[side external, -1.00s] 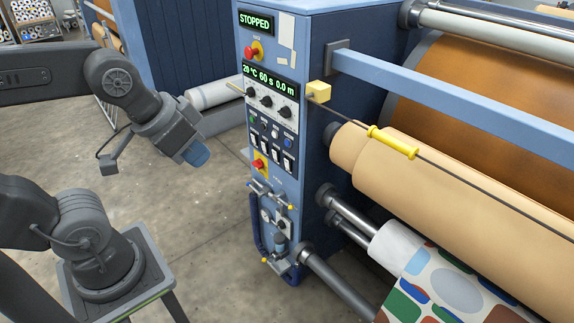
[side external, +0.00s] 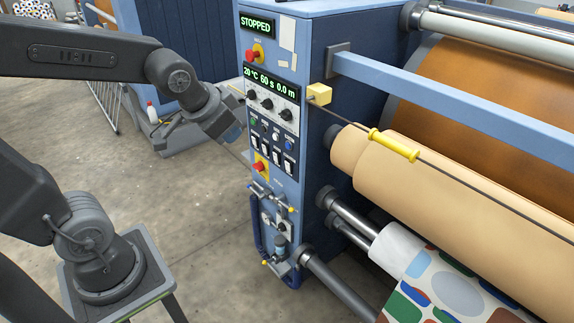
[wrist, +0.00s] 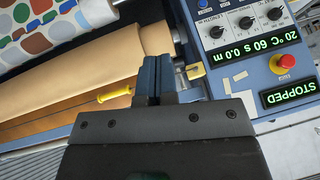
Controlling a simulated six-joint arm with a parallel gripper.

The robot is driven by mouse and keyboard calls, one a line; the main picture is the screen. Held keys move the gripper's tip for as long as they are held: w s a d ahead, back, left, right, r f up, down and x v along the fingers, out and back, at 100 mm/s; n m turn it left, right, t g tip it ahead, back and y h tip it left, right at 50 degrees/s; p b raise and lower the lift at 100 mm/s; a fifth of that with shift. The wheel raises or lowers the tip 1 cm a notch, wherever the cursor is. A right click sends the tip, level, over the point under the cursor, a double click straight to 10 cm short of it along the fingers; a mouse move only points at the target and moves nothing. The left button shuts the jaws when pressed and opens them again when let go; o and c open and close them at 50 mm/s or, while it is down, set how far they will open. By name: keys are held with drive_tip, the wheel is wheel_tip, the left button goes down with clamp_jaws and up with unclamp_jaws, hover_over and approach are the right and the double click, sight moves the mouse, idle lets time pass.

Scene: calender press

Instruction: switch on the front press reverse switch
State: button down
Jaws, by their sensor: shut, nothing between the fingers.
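The press control panel (side external: 268,183) faces my arm in the side view. It carries a row of dark and white rocker switches (side external: 275,152) below three black knobs. The labels are too small to read, so I cannot tell which is the front press reverse switch or its position. My gripper (side external: 236,134) is left of the panel, near the height of the small buttons and switches, apparently just short of the surface. In the wrist view my gripper (wrist: 155,68) shows its blue fingers together and empty. There the panel is upside down at the right, and the rocker switches are not seen.
Red stop buttons (side external: 253,55) sit on the panel above and below the switches (side external: 259,167). The display (side external: 257,22) reads STOPPED. A yellow block (side external: 319,92) and cord with a yellow grip (side external: 393,144) stick out at right. Pipes and valves (side external: 275,225) lie below.

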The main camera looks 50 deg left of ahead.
drive_tip(key=w+a+f+m+t+y, duration=0.15)
drive_tip(key=w+a+f+m, duration=0.25)
drive_tip(key=w+a+f, duration=1)
drive_tip(key=a+f+m+t+h, duration=0.1)
drive_tip(key=f+m+h, duration=0.1)
drive_tip(key=f, duration=0.8)
drive_tip(key=w+a+f+m+t+h, duration=0.1)
drive_tip(key=a+f+h, duration=0.1)
drive_tip(key=f, duration=0.8)
drive_tip(key=shift+a+m, duration=0.25)
drive_tip(key=shift+m, duration=0.15)
drive_tip(key=shift+w, duration=0.2)
approach(288, 171)
drive_tip(key=shift+s+f+x, duration=0.1)
drive_tip(key=shift+f+x, duration=0.05)
drive_tip(key=shift+x, duration=1)
drive_tip(key=shift+s+f+x, duration=0.15)
drive_tip(key=shift+x, duration=0.95)
drive_tip(key=shift+w+a, duration=0.15)
drive_tip(key=shift+w, duration=0.25)
